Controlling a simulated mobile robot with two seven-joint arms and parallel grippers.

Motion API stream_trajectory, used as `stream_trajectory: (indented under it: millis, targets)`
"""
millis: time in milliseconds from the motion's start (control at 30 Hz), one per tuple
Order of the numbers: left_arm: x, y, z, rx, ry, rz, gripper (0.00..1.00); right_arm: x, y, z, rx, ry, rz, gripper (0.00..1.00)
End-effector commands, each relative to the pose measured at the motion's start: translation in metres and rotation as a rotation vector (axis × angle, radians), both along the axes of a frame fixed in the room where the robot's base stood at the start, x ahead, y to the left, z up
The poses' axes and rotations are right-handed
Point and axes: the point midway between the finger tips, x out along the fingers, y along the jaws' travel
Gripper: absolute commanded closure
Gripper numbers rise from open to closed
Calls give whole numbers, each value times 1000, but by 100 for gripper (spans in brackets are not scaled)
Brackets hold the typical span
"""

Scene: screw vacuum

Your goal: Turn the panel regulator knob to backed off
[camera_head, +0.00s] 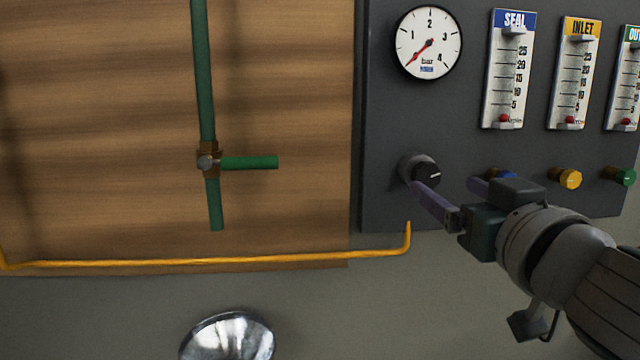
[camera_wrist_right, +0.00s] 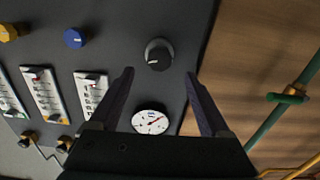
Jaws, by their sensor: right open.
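The black regulator knob (camera_head: 429,173) with a grey collar sits on the dark grey panel (camera_head: 385,120), below the round bar gauge (camera_head: 428,43). A white mark shows on its face. The gauge's red needle points to the lower left, near the low end. My right gripper (camera_head: 446,186) is open, its purple fingers reaching toward the panel just below and right of the knob. In the right wrist view the knob (camera_wrist_right: 158,56) is ahead of the gap between the two fingertips (camera_wrist_right: 160,73), with nothing held. Contact is not visible. My left gripper is out of view.
Blue (camera_wrist_right: 75,38), yellow (camera_head: 570,179) and green (camera_head: 624,176) knobs sit right of the regulator in the head view, the blue one partly behind my gripper. Flow tubes (camera_head: 509,70) are above. A yellow pipe (camera_head: 200,262) and green pipe (camera_head: 203,80) lie left.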

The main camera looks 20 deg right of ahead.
Motion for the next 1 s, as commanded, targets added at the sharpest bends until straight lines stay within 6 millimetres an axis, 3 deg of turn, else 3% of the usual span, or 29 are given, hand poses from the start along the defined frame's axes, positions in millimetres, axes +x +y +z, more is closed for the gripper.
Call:
stream_trajectory:
  millis: [200,400,867,1000]
  targets:
    - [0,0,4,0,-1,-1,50,40,-10,2,-2,-1,-2,19]
    - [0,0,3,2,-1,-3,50,67,-17,1,-2,0,-2,19]
    - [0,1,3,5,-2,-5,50,79,-19,0,0,2,-1,19]
    - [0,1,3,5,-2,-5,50,78,-19,0,0,2,-1,35]
